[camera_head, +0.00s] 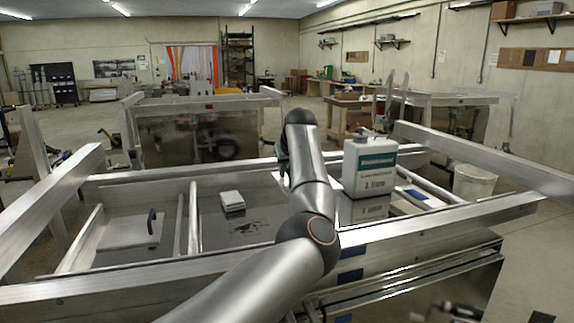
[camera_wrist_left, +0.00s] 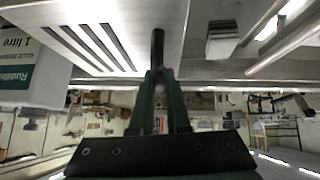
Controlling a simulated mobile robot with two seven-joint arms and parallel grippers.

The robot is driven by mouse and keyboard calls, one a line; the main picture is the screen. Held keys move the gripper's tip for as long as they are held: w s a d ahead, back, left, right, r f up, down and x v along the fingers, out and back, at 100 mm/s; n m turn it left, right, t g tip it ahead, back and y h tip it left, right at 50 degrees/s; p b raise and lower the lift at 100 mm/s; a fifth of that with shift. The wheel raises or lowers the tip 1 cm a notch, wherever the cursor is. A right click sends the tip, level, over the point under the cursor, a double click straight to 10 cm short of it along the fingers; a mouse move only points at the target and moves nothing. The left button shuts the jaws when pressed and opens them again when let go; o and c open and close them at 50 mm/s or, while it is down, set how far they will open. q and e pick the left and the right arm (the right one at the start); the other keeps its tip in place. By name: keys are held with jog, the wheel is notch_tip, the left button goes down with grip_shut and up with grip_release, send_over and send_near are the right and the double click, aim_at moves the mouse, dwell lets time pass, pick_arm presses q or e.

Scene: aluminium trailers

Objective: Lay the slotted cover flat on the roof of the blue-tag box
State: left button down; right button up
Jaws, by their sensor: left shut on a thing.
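My left gripper (camera_wrist_left: 160,80) is shut on the upright black handle (camera_wrist_left: 158,48) of the slotted cover (camera_wrist_left: 60,15), a pale metal plate with several dark slots. In the head view my arm hides most of this gripper and the cover. In the left wrist view, whether the cover touches anything beneath is unclear. In the head view blue tags (camera_head: 350,250) show on the trailer's near right side, and a blue patch (camera_head: 412,193) shows right of the bottle. I cannot tell the exact outline of the blue-tag box. My right gripper is not in view.
A white one-litre bottle (camera_head: 370,168) stands just right of my arm, close beside the cover in the wrist view. A small pale block (camera_head: 232,201) lies left of my arm. A panel with a black handle (camera_head: 130,230) is farther left. Aluminium rails (camera_head: 490,213) surround the area.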

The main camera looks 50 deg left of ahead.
pick_arm(q)
notch_tip(320, 180, down, 8)
jog(key=shift+r+b, duration=0.1)
jog(key=shift+b, duration=1.1)
jog(key=shift+f, duration=1.8)
jog(key=c, duration=0.8)
grip_release()
jog(key=b+v, duration=0.1)
jog(key=v, duration=1.1)
jog(key=shift+s+d+r+b, duration=0.15)
jog(key=shift+r+b, duration=0.05)
jog(key=shift+b, duration=0.1)
